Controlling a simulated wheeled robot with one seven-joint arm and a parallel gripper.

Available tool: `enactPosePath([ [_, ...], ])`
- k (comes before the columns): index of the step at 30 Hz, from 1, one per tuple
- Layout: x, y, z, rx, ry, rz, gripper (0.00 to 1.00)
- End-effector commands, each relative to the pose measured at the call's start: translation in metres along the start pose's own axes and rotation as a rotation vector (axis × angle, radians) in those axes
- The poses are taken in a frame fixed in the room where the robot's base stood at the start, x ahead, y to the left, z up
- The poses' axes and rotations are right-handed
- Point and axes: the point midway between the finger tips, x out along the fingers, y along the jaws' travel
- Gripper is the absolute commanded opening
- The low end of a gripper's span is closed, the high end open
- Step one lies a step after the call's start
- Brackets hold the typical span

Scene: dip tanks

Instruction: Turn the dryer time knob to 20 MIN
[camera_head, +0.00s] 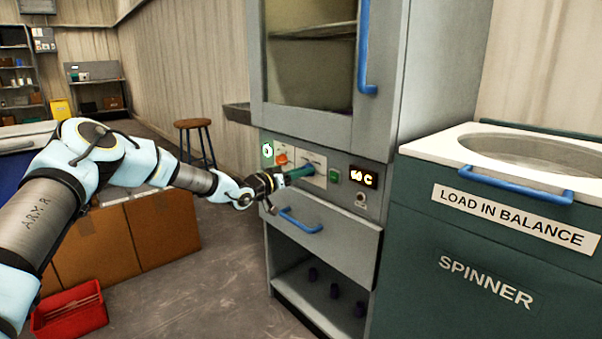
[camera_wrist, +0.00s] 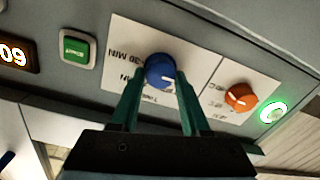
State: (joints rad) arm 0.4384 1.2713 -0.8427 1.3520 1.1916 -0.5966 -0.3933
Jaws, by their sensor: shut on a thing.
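The dryer time knob (camera_wrist: 160,70) is a blue round knob with a small white mark, set on a white label plate in the wrist view. Upside-down "30 MIN" print shows beside it, but the 20 MIN label and the mark's exact setting cannot be read. My gripper (camera_wrist: 163,82) has its two green fingers on either side of the knob, shut on it. In the head view my gripper (camera_head: 311,169) reaches the dryer's control panel (camera_head: 348,196), and the fingers hide the knob.
An orange knob (camera_wrist: 241,97) and a lit green ring button (camera_wrist: 273,111) are close on one side. A green square button (camera_wrist: 75,48) and a lit display (camera_wrist: 14,55) are on the other. A blue drawer handle (camera_head: 300,221) lies below my gripper.

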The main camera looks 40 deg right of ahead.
Motion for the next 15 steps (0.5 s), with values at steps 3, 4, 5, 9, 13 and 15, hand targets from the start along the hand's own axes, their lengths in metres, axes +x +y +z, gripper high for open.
enactPosePath([
  [3, -0.0002, -0.0003, 0.0003, 0.003, 0.000, 0.000, 0.00],
  [4, -0.0002, -0.0003, 0.0005, 0.005, 0.000, 0.000, 0.00],
  [5, -0.0001, -0.0003, 0.0006, 0.009, 0.000, 0.000, 0.00],
  [9, -0.0001, -0.0004, 0.0023, 0.045, 0.000, 0.001, 0.00],
  [13, -0.0002, -0.0005, 0.0033, 0.109, 0.002, 0.001, 0.00],
  [15, -0.0001, -0.0002, 0.0038, 0.157, 0.004, 0.002, 0.00],
])
